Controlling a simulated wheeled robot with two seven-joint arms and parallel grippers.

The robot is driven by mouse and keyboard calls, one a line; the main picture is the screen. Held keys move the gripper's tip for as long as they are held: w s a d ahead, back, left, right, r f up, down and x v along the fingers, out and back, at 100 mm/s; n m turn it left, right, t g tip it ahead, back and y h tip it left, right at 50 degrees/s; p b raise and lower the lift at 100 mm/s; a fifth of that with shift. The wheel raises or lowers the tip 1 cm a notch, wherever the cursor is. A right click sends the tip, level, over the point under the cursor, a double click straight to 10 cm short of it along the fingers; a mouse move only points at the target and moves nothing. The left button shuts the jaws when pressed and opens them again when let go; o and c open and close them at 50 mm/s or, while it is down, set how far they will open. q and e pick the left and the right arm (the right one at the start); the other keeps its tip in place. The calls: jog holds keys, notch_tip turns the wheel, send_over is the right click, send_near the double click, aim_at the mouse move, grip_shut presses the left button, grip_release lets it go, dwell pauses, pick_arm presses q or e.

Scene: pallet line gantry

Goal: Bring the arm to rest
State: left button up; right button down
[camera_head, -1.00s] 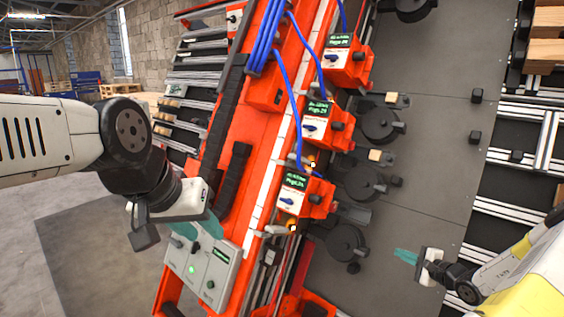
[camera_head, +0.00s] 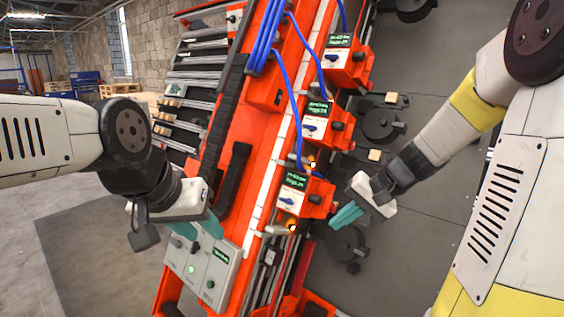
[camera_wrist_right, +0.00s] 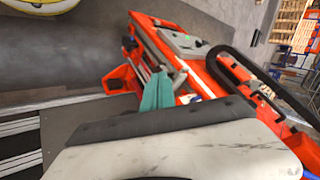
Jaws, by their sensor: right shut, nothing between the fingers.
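My left gripper (camera_head: 205,228) hangs over the grey control box (camera_head: 203,265) at the near end of the orange gantry (camera_head: 255,130). Its teal fingers are seen from the side, and whether they are apart is unclear. My right gripper (camera_head: 346,217) is over the dark plate, just right of the nearest orange switch box (camera_head: 301,194) and above a black round knob (camera_head: 346,243). Its teal fingers are together and empty. In the right wrist view the shut teal fingers (camera_wrist_right: 157,92) point toward the orange gantry (camera_wrist_right: 185,60).
Two further orange switch boxes (camera_head: 326,122) (camera_head: 345,60) with blue cables (camera_head: 277,40) line the gantry's right edge. Black round fixtures (camera_head: 380,124) stand on the dark plate (camera_head: 430,210). Small wooden blocks (camera_head: 375,155) lie among them. The floor at lower left is clear.

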jog(key=s+r+n+t+h, duration=0.1)
jog(key=s+r+n+h, duration=0.1)
jog(key=s+r, duration=0.2)
jog(key=s+r+n+t+h, duration=0.1)
jog(key=s+r, duration=0.3)
jog(key=s, duration=0.7)
jog(key=shift+s+n+h, duration=0.3)
jog(key=shift+n+h, duration=0.3)
jog(key=shift+h, duration=0.2)
